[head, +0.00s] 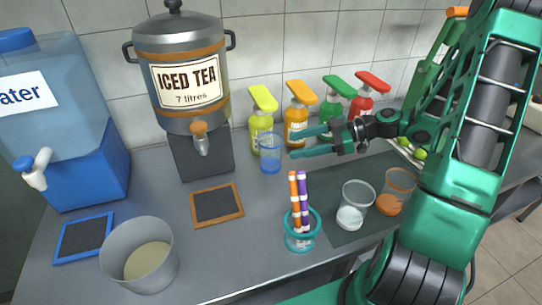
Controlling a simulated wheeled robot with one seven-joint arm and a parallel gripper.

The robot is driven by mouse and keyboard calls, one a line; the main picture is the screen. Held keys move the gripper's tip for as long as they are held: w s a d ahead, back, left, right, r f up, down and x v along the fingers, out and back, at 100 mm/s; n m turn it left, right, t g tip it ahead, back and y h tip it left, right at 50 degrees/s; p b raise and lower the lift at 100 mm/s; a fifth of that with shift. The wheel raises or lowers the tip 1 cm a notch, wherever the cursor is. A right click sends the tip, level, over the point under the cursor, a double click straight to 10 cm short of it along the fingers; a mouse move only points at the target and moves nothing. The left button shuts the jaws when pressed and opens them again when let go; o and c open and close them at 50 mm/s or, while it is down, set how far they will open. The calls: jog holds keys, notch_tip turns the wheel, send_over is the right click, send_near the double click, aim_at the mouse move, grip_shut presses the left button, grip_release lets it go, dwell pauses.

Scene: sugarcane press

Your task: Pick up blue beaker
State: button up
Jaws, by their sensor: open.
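The blue beaker (270,154) is a small see-through blue cup standing upright on the grey counter, in front of the yellow pump bottle and right of the iced tea urn. My gripper (293,143) comes in from the right. Its two green fingers are open and point left toward the beaker. The fingertips are close to the beaker's right side. I cannot tell whether they touch it, and the space between the fingers looks empty.
Pump bottles (297,116) stand behind my gripper. The iced tea urn (185,80) is at left. A pen cup (302,236), a clear beaker (354,208) and an orange beaker (396,192) stand in front. A small framed board (217,205) lies on the counter.

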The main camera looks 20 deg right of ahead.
aim_at(271, 151)
jog(key=x, duration=0.9)
jog(key=shift+w+a, duration=0.1)
jog(key=shift+a, duration=0.15)
jog(key=c, duration=0.8)
jog(key=shift+c, duration=0.3)
